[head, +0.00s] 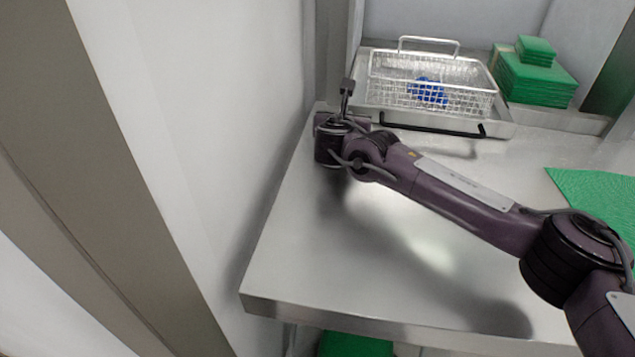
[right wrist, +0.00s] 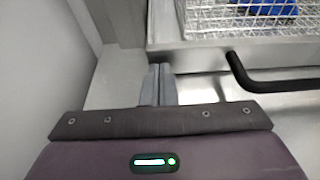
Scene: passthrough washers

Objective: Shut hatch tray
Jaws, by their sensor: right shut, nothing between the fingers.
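The hatch tray (head: 505,128) is a shallow metal tray with a black bar handle (head: 430,128) along its front. It sits at the back of the steel counter, in front of a recess. A wire basket (head: 432,82) with blue items (head: 428,91) stands on it. The tray's front edge and handle (right wrist: 275,86) also show in the right wrist view. My right gripper (right wrist: 158,72) is shut and empty, near the tray's front left corner and left of the handle. In the head view its fingertips are hard to make out. My left gripper is out of view.
A steel counter (head: 300,260) has free room in front of the tray. A white wall (head: 220,130) stands close on the left. Stacked green cloths (head: 537,80) lie right of the basket. A green mat (head: 595,195) lies at the counter's right.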

